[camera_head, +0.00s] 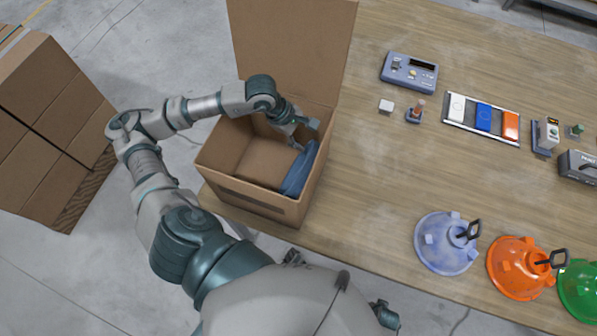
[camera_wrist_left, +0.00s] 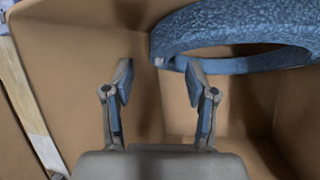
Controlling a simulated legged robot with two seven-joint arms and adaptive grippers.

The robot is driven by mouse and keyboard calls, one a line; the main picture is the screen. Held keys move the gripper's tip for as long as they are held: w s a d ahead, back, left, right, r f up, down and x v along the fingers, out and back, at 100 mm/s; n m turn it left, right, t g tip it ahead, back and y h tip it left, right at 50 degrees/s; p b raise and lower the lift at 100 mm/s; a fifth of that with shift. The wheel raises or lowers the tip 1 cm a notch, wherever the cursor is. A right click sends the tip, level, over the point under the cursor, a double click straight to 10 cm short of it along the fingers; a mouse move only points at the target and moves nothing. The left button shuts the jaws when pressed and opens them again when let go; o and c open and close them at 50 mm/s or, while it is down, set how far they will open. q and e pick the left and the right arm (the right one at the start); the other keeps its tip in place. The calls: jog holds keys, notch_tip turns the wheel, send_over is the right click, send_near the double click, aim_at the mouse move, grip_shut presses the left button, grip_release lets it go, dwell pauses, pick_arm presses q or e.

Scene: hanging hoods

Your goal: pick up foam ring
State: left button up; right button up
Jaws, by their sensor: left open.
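The foam ring (camera_head: 299,170) is blue and speckled. It leans on edge against the right inner wall of an open cardboard box (camera_head: 228,190) in the head view. In the left wrist view the ring (camera_wrist_left: 190,35) fills the upper right, partly cut off by the frame. My left gripper (camera_head: 306,125) reaches into the box near the ring's upper end. In the left wrist view its fingers (camera_wrist_left: 160,80) are spread with nothing between them. The right fingertip is close to the ring's near edge; I cannot tell whether they touch. My right gripper does not show.
The box stands at the left edge of a wooden table (camera_head: 370,190), its flap raised. To the right are blue (camera_head: 440,246), orange (camera_head: 515,270) and green (camera_head: 578,288) hoods, a grey-blue device (camera_head: 409,72) and a tray (camera_head: 454,108). Stacked cartons (camera_head: 50,110) stand left.

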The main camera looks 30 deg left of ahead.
aim_at(310, 142)
pick_arm(q)
jog(key=x, duration=0.3)
jog(key=shift+w+d+f, duration=0.1)
jog(key=shift+d, duration=0.2)
jog(key=shift+w+a+f, duration=0.15)
jog(key=shift+a+f, duration=0.05)
jog(key=shift+f, duration=0.25)
jog(key=shift+w+a+f, duration=0.15)
jog(key=shift+f, duration=0.35)
jog(key=shift+a+f, duration=0.15)
jog(key=shift+a, duration=0.15)
jog(key=shift+d+r, duration=0.2)
jog(key=shift+d, duration=0.5)
jog(key=c, duration=1)
jog(key=shift+a, duration=0.3)
grip_shut()
